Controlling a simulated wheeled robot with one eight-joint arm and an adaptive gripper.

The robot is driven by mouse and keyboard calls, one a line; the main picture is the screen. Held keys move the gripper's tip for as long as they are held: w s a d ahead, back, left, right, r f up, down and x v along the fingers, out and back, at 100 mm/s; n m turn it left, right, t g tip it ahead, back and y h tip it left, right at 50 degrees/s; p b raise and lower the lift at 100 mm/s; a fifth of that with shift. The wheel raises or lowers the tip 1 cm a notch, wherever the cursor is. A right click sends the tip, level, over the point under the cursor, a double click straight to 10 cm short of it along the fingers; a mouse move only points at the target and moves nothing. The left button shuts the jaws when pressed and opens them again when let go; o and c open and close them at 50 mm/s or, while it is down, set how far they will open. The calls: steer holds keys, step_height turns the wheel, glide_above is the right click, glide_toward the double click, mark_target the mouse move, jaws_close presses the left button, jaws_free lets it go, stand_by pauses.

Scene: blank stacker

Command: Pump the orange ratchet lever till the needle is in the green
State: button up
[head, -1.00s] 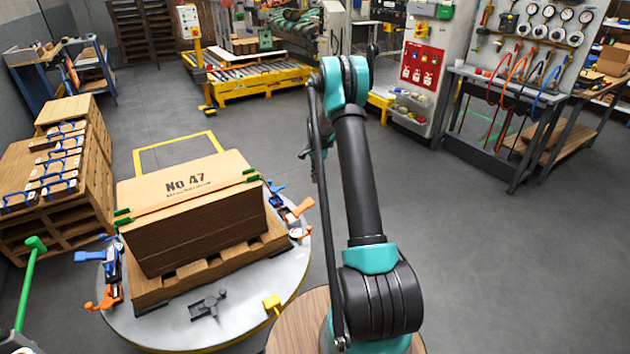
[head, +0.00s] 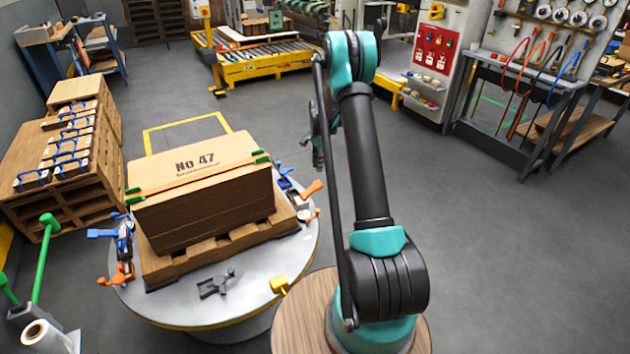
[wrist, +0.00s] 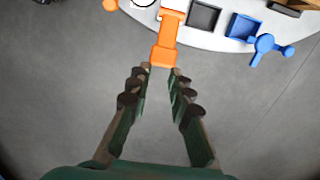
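An orange lever (wrist: 165,40) reaches out over the edge of the round grey table in the wrist view. My gripper (wrist: 160,70) is open and empty, with its two fingertips just short of the lever's end, one on each side. In the head view the orange lever (head: 313,188) is at the table's right side, beside a small round gauge (head: 304,215). My gripper (head: 320,155) is partly hidden there by my arm. The gauge's needle and green zone are too small to make out; a white round edge is cut off at the top of the wrist view.
The round table (head: 200,305) bears a stack of cardboard blanks (head: 205,210) on a pallet. A blue handle (wrist: 265,47) sticks out right of the lever. Another orange and blue clamp unit (head: 120,255) is at the table's left. The floor to the right is clear.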

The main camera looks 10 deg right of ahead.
steer(key=o, duration=1)
steer(key=s+a, duration=0.8)
steer(key=shift+s+a+f, duration=0.15)
steer(key=shift+a+f, duration=0.05)
steer(key=shift+a, duration=0.1)
steer(key=shift+c, duration=0.2)
steer(key=shift+o, duration=1.1)
steer(key=shift+f, duration=0.4)
steer(key=o, duration=0.5)
step_height(320, 180, down, 9)
steer(key=shift+a+r, duration=0.1)
steer(key=shift+o, duration=0.2)
